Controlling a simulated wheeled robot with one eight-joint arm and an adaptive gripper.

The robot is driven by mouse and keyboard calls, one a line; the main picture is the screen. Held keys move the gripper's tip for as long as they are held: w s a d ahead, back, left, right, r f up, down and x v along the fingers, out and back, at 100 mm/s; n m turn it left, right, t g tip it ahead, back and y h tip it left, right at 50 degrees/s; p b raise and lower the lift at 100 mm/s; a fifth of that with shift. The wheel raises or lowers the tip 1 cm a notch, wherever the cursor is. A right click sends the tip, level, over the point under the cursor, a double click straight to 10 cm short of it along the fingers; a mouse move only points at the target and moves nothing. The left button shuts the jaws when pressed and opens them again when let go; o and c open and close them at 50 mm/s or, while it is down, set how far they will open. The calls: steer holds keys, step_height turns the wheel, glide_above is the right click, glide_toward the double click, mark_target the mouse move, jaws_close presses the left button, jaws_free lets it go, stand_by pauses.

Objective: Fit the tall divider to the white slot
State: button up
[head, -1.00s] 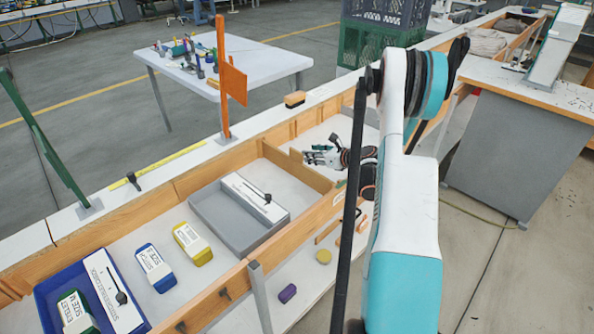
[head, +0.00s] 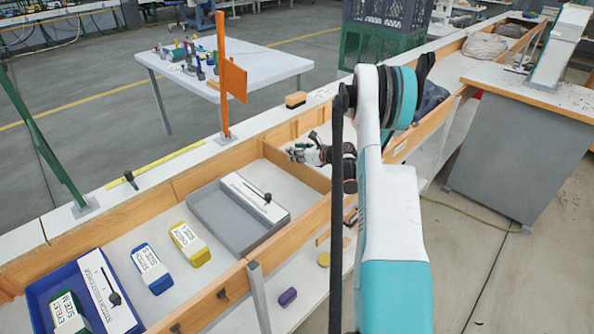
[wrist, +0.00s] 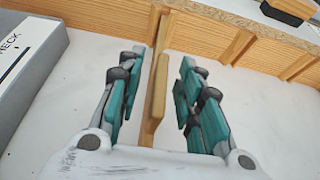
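A thin upright wooden divider (wrist: 158,85) stands between my gripper's fingers in the wrist view, seen nearly edge-on, with a raised middle part. In the head view a wooden divider (head: 275,157) crosses the bench trough beside the grey tray. My gripper (wrist: 159,92) is open, one teal-padded finger on each side of the divider, with visible gaps to both. In the head view my gripper (head: 300,153) is over the trough by the divider's far part. I cannot make out a white slot in either view.
The grey tray (head: 205,212) with a white, black-handled block lies left of the divider. Yellow (head: 190,243) and blue (head: 152,268) labelled blocks and a blue bin (head: 40,290) are further left. An orange post (head: 223,85) stands on the back ledge, near a wood-topped black block (head: 296,100).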

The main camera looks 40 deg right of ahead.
jaws_close()
steer(key=shift+r, duration=0.1)
